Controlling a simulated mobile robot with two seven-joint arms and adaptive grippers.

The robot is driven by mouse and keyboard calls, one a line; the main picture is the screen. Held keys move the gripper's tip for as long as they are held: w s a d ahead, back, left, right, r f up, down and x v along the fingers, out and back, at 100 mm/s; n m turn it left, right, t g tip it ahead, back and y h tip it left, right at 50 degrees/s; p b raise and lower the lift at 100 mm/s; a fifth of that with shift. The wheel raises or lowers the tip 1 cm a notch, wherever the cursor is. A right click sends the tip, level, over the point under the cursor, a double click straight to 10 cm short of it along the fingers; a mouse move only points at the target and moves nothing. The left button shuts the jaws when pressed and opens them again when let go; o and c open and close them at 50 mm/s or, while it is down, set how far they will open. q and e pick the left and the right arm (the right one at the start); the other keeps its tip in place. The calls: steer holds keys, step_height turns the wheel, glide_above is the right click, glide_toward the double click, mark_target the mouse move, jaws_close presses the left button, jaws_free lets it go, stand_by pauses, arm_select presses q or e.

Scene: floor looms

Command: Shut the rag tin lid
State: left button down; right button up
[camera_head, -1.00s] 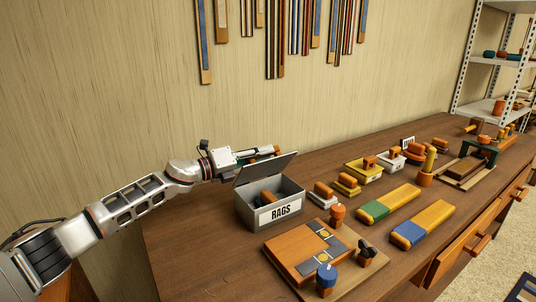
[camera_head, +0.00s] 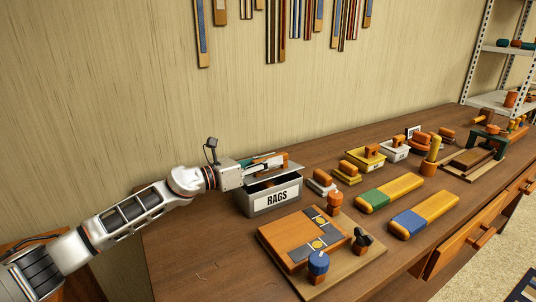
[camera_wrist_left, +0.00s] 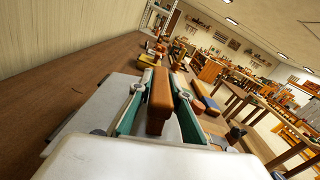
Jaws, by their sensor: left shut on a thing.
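The grey rag tin (camera_head: 251,205), labelled RAGS, stands on the workbench near the wall. Its grey lid (camera_head: 290,167) is tilted low over the box, with a dark gap between lid and rim at the front. My left gripper (camera_head: 276,160) is above the lid. In the left wrist view my left gripper (camera_wrist_left: 158,107) has its green-sided fingers on either side of an orange-brown wooden handle (camera_wrist_left: 160,95), shut on it. The grey lid (camera_wrist_left: 100,105) shows beneath the fingers there. The rags inside are hidden now. My right gripper is not in view.
A wooden board (camera_head: 300,238) with a blue-topped pot (camera_head: 318,263) sits in front of the tin. Small handled blocks (camera_head: 321,182) stand close to its right. Green and blue-banded yellow bars (camera_head: 390,192) lie further right. Wood strips hang on the wall.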

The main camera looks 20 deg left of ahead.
mark_target(249, 179)
arm_select(q)
steer(key=shift+s+d+f+m, duration=0.2)
steer(key=shift+f+m, duration=0.4)
steer(key=shift+f, duration=0.15)
steer(key=shift+s+d+f+m+b, duration=0.1)
steer(key=shift+f+m+b, duration=0.2)
steer(key=shift+m+b, duration=0.1)
steer(key=c, duration=1.9)
jaws_free()
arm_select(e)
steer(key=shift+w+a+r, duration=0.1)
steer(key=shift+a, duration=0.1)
arm_select(q)
steer(key=v, duration=0.7)
steer(key=shift+s+r, duration=0.1)
steer(key=shift+s, duration=0.15)
